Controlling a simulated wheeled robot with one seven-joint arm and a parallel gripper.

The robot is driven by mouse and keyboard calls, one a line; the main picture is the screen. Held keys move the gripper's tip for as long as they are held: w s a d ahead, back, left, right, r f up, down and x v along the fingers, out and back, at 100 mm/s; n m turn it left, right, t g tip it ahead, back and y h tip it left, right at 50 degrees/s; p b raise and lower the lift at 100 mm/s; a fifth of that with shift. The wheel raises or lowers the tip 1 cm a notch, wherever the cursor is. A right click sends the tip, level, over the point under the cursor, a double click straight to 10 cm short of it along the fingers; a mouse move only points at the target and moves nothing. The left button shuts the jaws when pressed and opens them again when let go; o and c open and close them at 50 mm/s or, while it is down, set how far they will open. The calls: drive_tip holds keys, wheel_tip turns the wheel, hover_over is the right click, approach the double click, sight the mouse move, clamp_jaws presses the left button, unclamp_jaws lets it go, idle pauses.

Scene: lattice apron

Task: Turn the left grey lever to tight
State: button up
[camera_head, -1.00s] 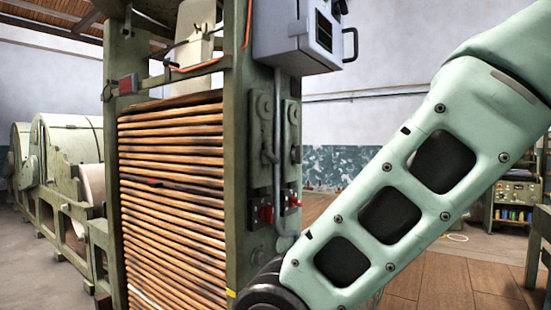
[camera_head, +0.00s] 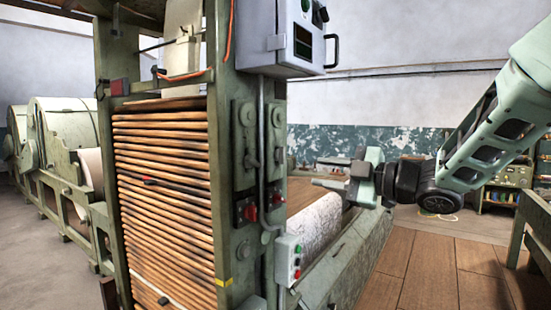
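The machine's green post carries two upright plates, each with a round boss and a grey lever. The left grey lever (camera_head: 250,160) appears to hang downward on its plate, but its exact angle is too small to tell. The right grey lever (camera_head: 279,155) is on the narrower-looking plate beside it. My gripper (camera_head: 316,172) is to the right of both levers, pointing left, apart from them and empty. Its two fingers appear spread, one above the other.
Red knobs (camera_head: 250,212) sit below the levers. A grey control box (camera_head: 287,45) juts out above, and a small button box (camera_head: 288,258) is below right. A vertical pipe (camera_head: 262,150) runs between the plates. A pale roller (camera_head: 318,222) lies below my gripper.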

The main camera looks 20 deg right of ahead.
sight(257, 163)
drive_tip(key=p+x, duration=0.5)
drive_tip(key=x, duration=1.2)
drive_tip(key=shift+a, duration=0.15)
clamp_jaws()
